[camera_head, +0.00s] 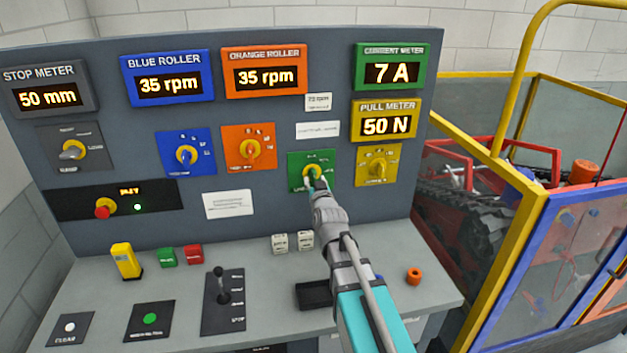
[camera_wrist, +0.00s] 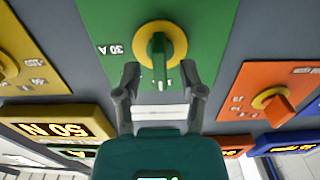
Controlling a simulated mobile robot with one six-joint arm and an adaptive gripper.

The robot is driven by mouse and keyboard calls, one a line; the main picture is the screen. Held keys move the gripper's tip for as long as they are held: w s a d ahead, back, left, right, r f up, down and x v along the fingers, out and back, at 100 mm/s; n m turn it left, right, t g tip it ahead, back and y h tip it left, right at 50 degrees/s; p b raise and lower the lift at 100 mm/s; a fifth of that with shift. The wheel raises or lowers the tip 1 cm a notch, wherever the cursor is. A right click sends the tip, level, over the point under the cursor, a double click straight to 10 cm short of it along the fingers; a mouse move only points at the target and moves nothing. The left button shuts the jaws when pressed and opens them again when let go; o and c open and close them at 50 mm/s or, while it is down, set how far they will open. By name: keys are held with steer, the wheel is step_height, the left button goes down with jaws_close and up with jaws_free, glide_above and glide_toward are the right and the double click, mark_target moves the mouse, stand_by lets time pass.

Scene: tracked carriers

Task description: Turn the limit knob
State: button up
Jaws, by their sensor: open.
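A green plate with a green knob (camera_head: 312,171) in a yellow ring is on the upright panel. The knob also shows in the wrist view (camera_wrist: 157,50), where the plate is marked 30 A upside down. Its pointer points down in the wrist view. My gripper (camera_head: 319,184) is at the green plate, partly covering the knob in the head view. In the wrist view my gripper (camera_wrist: 161,78) is open, one finger on each side of the knob's lower end, with no clear contact. The green meter (camera_head: 391,72) above right reads 7 A.
A yellow knob (camera_head: 377,169) is to the right and an orange knob (camera_head: 250,149) to the left. A blue knob (camera_head: 187,155) is farther left. A yellow-framed cage stands right.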

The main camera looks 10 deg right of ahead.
steer(key=shift+s, duration=2.95)
steer(key=shift+s, duration=0.1)
